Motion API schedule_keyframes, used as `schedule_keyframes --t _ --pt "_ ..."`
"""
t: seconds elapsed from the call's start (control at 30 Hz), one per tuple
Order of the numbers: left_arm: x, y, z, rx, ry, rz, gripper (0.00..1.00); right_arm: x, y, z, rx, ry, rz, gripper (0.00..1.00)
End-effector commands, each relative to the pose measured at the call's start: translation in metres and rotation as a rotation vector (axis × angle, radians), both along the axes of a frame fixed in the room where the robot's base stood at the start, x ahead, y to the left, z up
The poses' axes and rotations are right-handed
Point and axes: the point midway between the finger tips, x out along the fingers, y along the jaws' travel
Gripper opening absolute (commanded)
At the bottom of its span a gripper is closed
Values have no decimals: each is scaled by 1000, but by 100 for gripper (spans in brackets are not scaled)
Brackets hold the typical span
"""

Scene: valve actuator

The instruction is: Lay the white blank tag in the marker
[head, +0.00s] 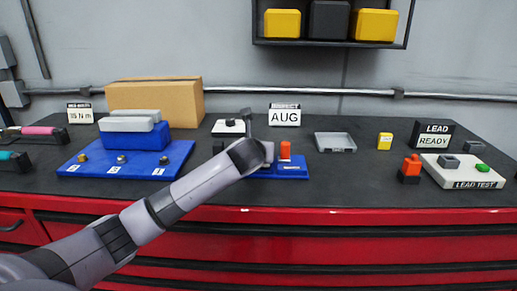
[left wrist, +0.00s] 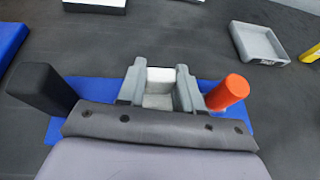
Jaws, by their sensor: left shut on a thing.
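My left gripper (left wrist: 159,92) is shut on a small white piece (left wrist: 159,75), which looks like the white blank tag, held between its two grey fingers. The gripper is over a blue-based device (head: 292,172) with an orange cylinder (head: 285,150) and a dark upright post (left wrist: 45,85); it looks like the marker. In the left wrist view the post is left of the fingers and the orange cylinder (left wrist: 228,92) right. My wrist hides the middle of the blue base, so I cannot tell whether the tag touches it. My right gripper is out of view.
An empty grey tray (head: 335,142) is right of the blue device. A yellow block (head: 385,141), an orange-and-black part (head: 410,169) and the white LEAD TEST board (head: 462,171) are farther right. A blue board (head: 125,170) with studs and a cardboard box (head: 155,102) are left.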

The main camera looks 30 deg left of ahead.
Motion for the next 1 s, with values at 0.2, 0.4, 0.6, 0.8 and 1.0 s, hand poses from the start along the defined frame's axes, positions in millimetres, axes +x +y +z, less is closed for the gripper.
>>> schedule_keyframes --t 0.2,0.4,0.6,0.8,1.0 --pt "0 0 1 0 -1 0 0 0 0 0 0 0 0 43" --pt "0 0 -1 0 0 0 0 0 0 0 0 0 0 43" --pt "0 0 -6 0 0 0 0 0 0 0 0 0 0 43" --pt "0 0 -11 1 0 0 0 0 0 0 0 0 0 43" --pt "0 0 -13 0 -1 0 65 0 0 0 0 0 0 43"
